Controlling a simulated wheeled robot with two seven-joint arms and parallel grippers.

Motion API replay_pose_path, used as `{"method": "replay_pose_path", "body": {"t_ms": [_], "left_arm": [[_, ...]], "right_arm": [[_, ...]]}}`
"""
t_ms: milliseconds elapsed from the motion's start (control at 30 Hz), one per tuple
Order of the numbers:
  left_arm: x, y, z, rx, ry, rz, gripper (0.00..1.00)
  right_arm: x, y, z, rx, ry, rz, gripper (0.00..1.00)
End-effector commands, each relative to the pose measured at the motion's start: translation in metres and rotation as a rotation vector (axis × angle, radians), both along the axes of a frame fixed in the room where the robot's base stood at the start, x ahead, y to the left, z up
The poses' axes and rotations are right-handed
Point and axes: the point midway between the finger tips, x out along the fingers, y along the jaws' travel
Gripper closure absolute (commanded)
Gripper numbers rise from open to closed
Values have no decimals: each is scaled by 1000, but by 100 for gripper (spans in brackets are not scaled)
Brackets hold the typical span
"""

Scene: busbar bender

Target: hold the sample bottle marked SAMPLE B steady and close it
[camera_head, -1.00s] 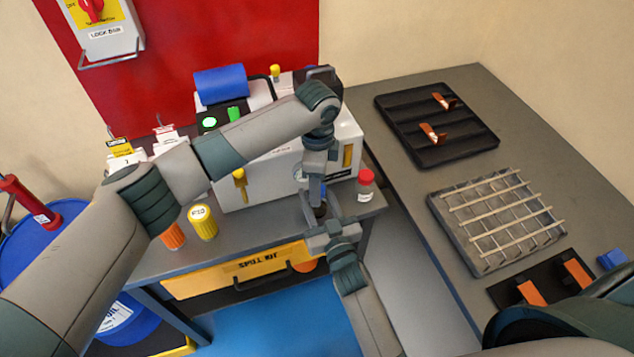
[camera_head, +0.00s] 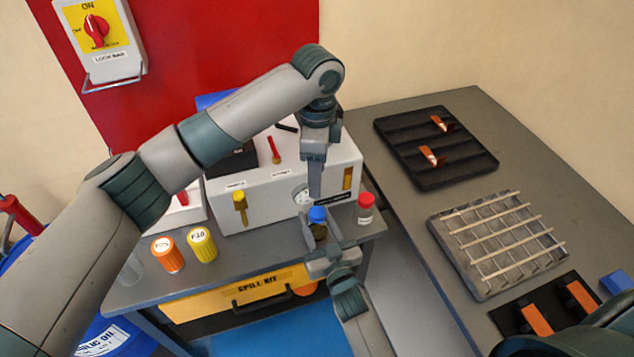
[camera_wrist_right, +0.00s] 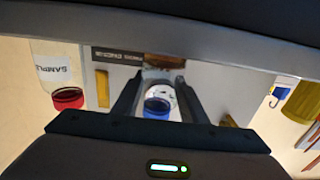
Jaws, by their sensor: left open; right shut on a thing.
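My right gripper (camera_head: 322,241) is shut around the bottle from the front. The right wrist view shows the blue cap (camera_wrist_right: 157,107) between its fingers (camera_wrist_right: 158,98). My left gripper (camera_head: 316,194) is open, pointing down just above the cap, apart from it. A red-capped bottle (camera_head: 365,209) stands to the right; its label (camera_wrist_right: 55,68) partly reads "SAMPLE".
A white machine (camera_head: 270,190) with a gauge stands close behind the bottle. Orange (camera_head: 167,254) and yellow (camera_head: 202,244) cups stand to the left. A side table (camera_head: 400,190) at right carries a black tray (camera_head: 400,155) and a wire rack (camera_head: 490,285).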

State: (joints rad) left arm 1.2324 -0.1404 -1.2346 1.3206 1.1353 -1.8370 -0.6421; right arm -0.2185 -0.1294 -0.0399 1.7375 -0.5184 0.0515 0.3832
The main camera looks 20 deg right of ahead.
Motion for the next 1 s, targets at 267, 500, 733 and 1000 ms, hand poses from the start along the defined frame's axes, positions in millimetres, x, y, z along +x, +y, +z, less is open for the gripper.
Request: {"method": "replay_pose_path", "body": {"t_ms": [267, 500, 733, 1000], "left_arm": [[0, 0, 4, 0, 1, 0, 49], [0, 0, 3, 0, 1, 0, 49], [0, 0, 3, 0, 1, 0, 49], [0, 0, -1, 0, 1, 0, 49]], "right_arm": [[0, 0, 0, 0, 0, 0, 100], [0, 0, 0, 0, 0, 0, 40], [0, 0, 0, 0, 0, 0, 40], [-13, 0, -2, -1, 1, 0, 40]]}}
